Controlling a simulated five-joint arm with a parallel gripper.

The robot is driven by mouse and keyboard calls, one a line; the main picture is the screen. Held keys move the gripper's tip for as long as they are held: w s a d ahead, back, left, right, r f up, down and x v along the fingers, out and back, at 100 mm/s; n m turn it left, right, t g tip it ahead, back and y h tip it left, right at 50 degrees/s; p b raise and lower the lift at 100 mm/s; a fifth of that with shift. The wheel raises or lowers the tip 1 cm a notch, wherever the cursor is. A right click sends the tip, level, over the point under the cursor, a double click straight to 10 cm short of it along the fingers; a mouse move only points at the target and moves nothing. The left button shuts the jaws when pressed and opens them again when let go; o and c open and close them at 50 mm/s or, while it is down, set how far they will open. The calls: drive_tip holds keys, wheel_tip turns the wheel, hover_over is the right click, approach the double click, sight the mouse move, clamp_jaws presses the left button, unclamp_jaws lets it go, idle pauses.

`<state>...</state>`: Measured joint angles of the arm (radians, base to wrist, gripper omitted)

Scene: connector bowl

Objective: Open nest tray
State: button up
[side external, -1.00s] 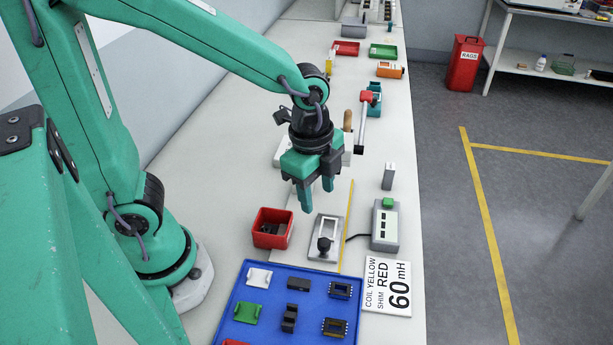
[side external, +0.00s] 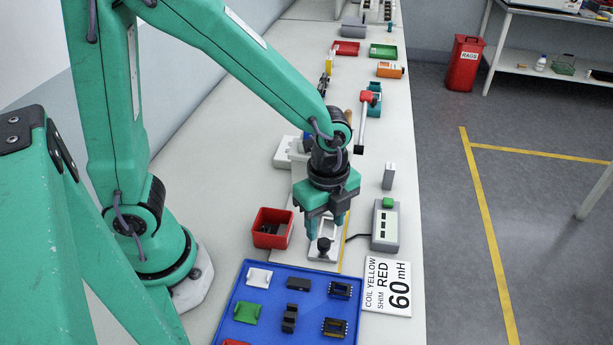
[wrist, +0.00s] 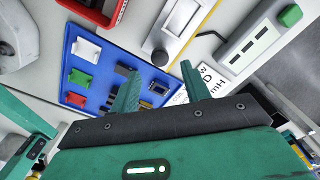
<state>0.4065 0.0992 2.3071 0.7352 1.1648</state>
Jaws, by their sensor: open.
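A pale metal slide plate with a black knob, which looks like the nest tray (side external: 318,256), lies on the bench beside the red bin. It also shows in the wrist view (wrist: 178,28), with its knob near its lower end. My gripper (side external: 325,226) points down just above the plate, its fingers close to the knob. The fingers hide part of the plate in the side view. In the wrist view my gripper (wrist: 158,75) is open, with nothing between its fingers. Whether a finger touches the knob cannot be told.
A blue tray (side external: 258,336) with coils, black parts and white and green pieces lies in front. A red bin (side external: 272,241) stands left of the plate. A grey box with a green button (side external: 385,228) and a label card (side external: 387,287) are at right.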

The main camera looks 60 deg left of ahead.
sight(324, 241)
drive_tip(key=shift+f, duration=2.6)
clamp_jaws()
